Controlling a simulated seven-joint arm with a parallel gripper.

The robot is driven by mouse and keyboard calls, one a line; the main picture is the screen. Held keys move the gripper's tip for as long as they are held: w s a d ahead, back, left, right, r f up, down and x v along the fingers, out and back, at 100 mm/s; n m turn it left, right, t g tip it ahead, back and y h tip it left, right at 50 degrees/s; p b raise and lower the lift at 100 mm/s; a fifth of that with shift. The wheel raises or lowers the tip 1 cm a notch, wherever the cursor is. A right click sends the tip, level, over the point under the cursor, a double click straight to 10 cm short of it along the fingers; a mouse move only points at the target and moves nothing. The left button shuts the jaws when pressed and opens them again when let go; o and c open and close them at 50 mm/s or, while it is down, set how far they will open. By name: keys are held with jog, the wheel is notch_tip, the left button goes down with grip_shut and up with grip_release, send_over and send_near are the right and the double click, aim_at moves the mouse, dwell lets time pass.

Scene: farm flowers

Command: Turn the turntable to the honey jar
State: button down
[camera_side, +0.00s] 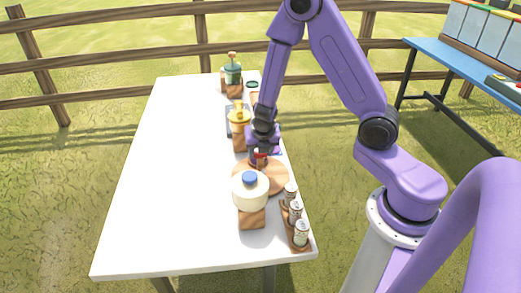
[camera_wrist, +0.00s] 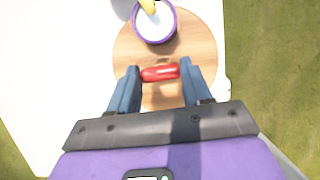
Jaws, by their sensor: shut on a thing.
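The turntable (camera_side: 277,180) is a round wooden disc near the table's right edge. It also shows under my gripper in the wrist view (camera_wrist: 202,45). My gripper (camera_wrist: 161,69) is shut on a red handle (camera_wrist: 159,73) over the disc, with a fingertip at each end of it. In the side view my gripper (camera_side: 260,153) points down and hides part of the disc. A purple-rimmed white cup (camera_wrist: 154,24) stands on the disc beyond the red handle. A yellow jar (camera_side: 239,116), possibly the honey jar, stands on a wooden block behind the turntable.
A cream pot with a blue knob (camera_side: 250,192) stands on a block in front of the disc. Several small jars (camera_side: 295,213) stand in a wooden rack at the near right edge. A green bottle (camera_side: 232,73) is at the back. The table's left side (camera_side: 170,170) is clear.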

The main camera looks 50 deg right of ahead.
jog(key=shift+a, duration=0.1)
jog(key=shift+c, duration=2.4)
grip_release()
jog(key=v, duration=1.7)
jog(key=shift+r, duration=0.2)
jog(key=shift+s+a, duration=0.2)
jog(key=s+a+m+g+y, duration=0.1)
jog(key=s+a+m, duration=0.2)
jog(key=s+m, duration=0.4)
jog(key=s+a+m+g+y, duration=0.2)
jog(key=s+m, duration=0.5)
jog(key=s, duration=0.7)
jog(key=shift+s+a+r+m, duration=0.2)
jog(key=shift+s+a+m, duration=0.1)
jog(key=shift+s+a, duration=0.15)
